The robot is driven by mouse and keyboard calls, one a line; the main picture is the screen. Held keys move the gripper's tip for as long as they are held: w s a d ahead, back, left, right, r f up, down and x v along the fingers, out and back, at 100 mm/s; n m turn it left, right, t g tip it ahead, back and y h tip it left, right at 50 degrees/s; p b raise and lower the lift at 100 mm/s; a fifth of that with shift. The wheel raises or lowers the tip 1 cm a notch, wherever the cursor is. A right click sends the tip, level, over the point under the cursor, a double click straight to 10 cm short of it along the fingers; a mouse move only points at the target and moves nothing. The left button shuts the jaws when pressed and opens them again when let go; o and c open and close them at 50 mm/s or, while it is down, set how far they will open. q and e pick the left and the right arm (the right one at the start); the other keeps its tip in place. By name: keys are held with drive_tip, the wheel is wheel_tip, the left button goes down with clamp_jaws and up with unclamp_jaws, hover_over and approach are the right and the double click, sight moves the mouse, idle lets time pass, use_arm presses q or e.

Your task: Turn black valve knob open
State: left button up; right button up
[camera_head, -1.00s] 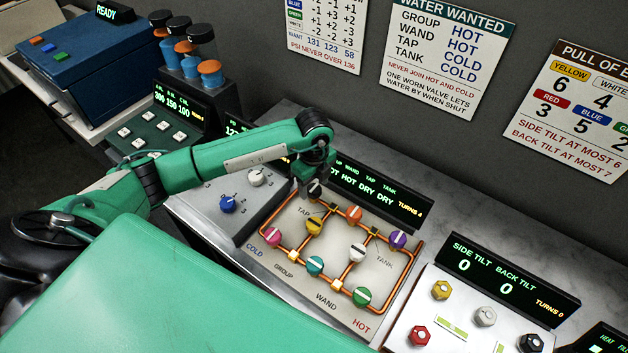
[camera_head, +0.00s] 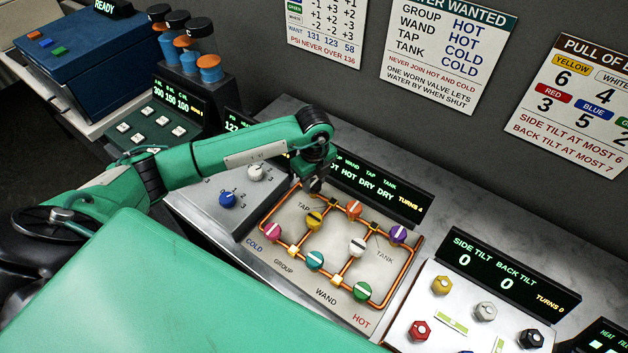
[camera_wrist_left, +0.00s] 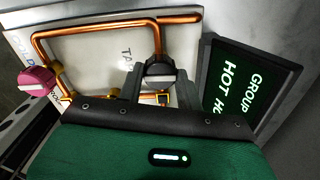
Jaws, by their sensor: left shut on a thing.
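The black valve knob (camera_wrist_left: 160,76) sits on the copper pipe loop of the white valve panel (camera_head: 348,311), with a pale bar across its top. In the head view it is mostly hidden under my left gripper (camera_head: 313,184), at the panel's far-left corner. In the left wrist view my left gripper (camera_wrist_left: 153,84) has its grey fingers on both sides of the knob, shut on it. Yellow (camera_head: 314,221), orange (camera_head: 354,209), purple (camera_head: 398,234), pink (camera_head: 272,231), teal (camera_head: 315,260), white (camera_head: 358,247) and green (camera_head: 362,291) knobs share the panel. My right gripper is not in view.
A display reading HOT HOT DRY DRY and TURNS 4 (camera_head: 375,190) stands just behind the panel, close to my gripper. A blue knob (camera_head: 228,199) and a white knob (camera_head: 255,172) lie left. The tilt panel (camera_head: 467,322) stands right.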

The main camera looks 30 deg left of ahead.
use_arm(q)
drive_tip(key=shift+f+m+b, duration=0.2)
drive_tip(key=shift+m+b, duration=0.4)
drive_tip(key=shift+b, duration=0.1)
drive_tip(key=m+b, duration=1.3)
drive_tip(key=b, duration=0.1)
drive_tip(key=shift+b, duration=0.4)
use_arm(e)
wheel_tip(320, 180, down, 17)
use_arm(q)
drive_tip(key=shift+r+m+b, duration=0.1)
drive_tip(key=shift+m+b, duration=0.6)
drive_tip(key=shift+m, duration=0.1)
drive_tip(key=shift+r+m+b, duration=0.1)
drive_tip(key=shift+m+b, duration=0.5)
drive_tip(key=shift+m, duration=0.2)
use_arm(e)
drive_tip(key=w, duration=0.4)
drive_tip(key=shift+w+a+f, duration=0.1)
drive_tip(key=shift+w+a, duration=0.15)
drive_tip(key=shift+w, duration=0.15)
use_arm(q)
drive_tip(key=shift+r, duration=0.1)
drive_tip(key=o, duration=1)
